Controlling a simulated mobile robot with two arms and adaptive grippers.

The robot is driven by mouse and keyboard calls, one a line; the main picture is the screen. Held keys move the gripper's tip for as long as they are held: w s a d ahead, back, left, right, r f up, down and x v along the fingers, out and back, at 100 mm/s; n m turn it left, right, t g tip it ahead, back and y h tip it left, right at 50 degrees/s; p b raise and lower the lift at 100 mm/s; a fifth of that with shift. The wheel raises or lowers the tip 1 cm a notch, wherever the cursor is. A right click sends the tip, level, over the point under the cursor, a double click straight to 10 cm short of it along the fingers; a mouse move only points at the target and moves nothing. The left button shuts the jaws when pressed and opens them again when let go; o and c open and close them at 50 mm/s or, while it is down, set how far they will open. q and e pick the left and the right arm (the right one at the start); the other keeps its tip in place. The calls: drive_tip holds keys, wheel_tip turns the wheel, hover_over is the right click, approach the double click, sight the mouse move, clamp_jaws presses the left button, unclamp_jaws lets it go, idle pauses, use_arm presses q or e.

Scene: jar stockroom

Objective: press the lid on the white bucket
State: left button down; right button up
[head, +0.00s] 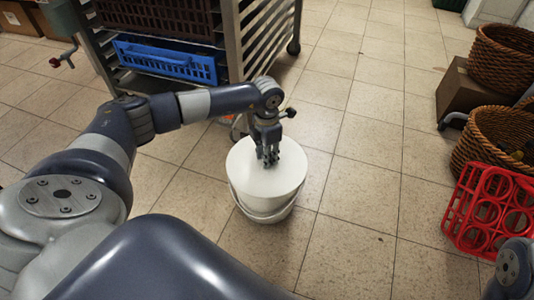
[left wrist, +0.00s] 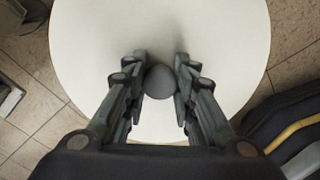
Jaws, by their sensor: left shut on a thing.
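The white bucket (head: 262,214) stands upright on the floor in the middle of the head view, its wire-like handle hanging around its side. A round white lid (head: 243,175) lies over its top; whether it sits fully down all round I cannot tell. My left gripper (head: 269,157) points down onto the lid's middle. In the left wrist view, its fingers (left wrist: 160,72) are closed around a grey round knob (left wrist: 160,83) at the lid's centre. The lid (left wrist: 95,35) fills much of that view. My right gripper is out of view.
A metal rack (head: 233,45) with a blue crate (head: 165,62) stands behind the bucket. At the right are wicker baskets (head: 490,130), a cardboard box (head: 460,95) and a red bottle carrier (head: 487,212). The tiled floor between is clear.

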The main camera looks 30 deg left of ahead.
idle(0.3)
use_arm(q)
drive_tip(key=c, duration=0.7)
unclamp_jaws()
drive_tip(key=shift+c, duration=0.2)
